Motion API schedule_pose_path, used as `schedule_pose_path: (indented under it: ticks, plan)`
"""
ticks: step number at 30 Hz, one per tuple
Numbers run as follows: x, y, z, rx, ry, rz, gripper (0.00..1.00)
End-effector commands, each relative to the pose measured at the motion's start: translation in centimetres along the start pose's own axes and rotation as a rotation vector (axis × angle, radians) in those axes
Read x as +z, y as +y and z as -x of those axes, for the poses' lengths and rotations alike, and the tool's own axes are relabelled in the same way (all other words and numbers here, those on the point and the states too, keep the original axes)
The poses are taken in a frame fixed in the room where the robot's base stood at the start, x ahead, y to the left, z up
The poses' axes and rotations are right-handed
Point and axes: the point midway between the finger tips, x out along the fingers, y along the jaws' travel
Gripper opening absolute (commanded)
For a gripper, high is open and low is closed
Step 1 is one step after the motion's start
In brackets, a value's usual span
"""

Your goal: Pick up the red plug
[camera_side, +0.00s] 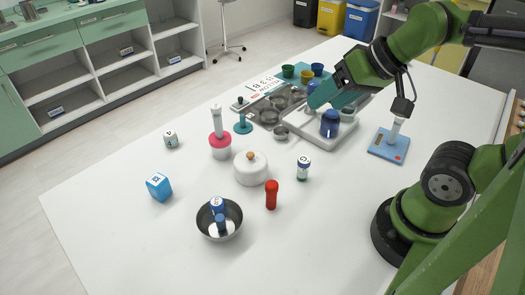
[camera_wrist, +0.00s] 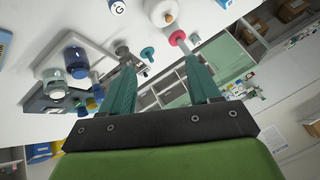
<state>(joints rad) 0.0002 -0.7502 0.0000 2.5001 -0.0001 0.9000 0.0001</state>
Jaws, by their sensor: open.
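The red plug (camera_side: 271,195) stands upright on the white table in the side view, in front of the round white pot and right of the metal bowl. I cannot make it out in the wrist view. My gripper (camera_side: 318,98) is over the grey tray at the back of the table, well behind the plug and to its right. In the wrist view, its two teal fingers (camera_wrist: 155,52) are spread apart with nothing held between them.
Near the plug are a white pot (camera_side: 250,169), a green-and-white bottle (camera_side: 303,168) and a metal bowl (camera_side: 219,228) holding a blue item. A blue cube (camera_side: 159,187) stands farther left. A grey tray (camera_side: 345,135) holds a blue jar (camera_side: 330,123). The table's front is clear.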

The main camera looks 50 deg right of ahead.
Motion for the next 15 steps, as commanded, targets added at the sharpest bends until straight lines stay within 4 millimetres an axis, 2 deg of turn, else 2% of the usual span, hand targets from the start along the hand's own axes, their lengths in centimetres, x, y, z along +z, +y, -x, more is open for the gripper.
schedule_pose_path:
  ticks: [11, 15]
  plan:
    - [0.0, -0.1, 0.0, -0.001, -0.001, 0.002, 0.6]
    - [0.8, -0.8, -1.3, -0.002, -0.066, 0.035, 0.6]
